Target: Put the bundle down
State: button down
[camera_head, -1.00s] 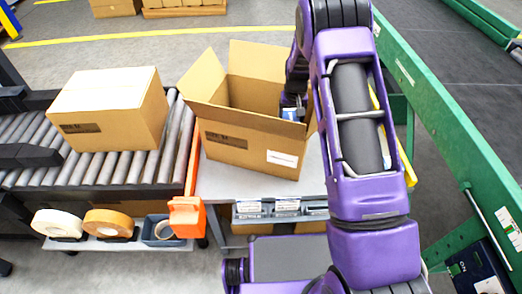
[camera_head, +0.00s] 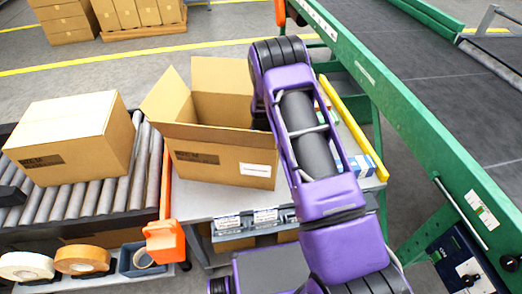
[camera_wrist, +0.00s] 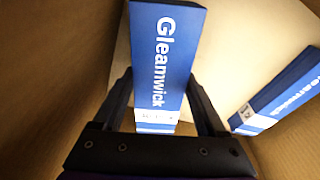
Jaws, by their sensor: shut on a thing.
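The bundle (camera_wrist: 165,60) is a blue and white stack of flat cartons marked "Gleamwick". My gripper (camera_wrist: 160,100) is shut on it, with a dark finger on each side, in the wrist view. They are inside the open cardboard box (camera_head: 222,154), whose brown walls surround them in the wrist view. A second blue bundle (camera_wrist: 285,95) lies at the right, by the box wall, apart from the held one. In the head view my arm hides the gripper and the held bundle. I cannot tell whether the held bundle touches the box floor.
The open box stands on a grey table (camera_head: 200,203). A closed carton (camera_head: 70,138) sits on the roller conveyor (camera_head: 140,165) at left. Blue and white packs (camera_head: 362,164) lie right of my arm, beside a yellow bar (camera_head: 355,130). A green-framed belt conveyor (camera_head: 420,140) runs along the right.

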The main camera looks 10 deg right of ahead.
jog(key=shift+f, duration=0.1)
grip_release()
notch_tip(320, 180, up, 12)
jog(key=s, duration=0.1)
jog(key=shift+s+p, duration=0.4)
jog(key=shift+p, duration=0.05)
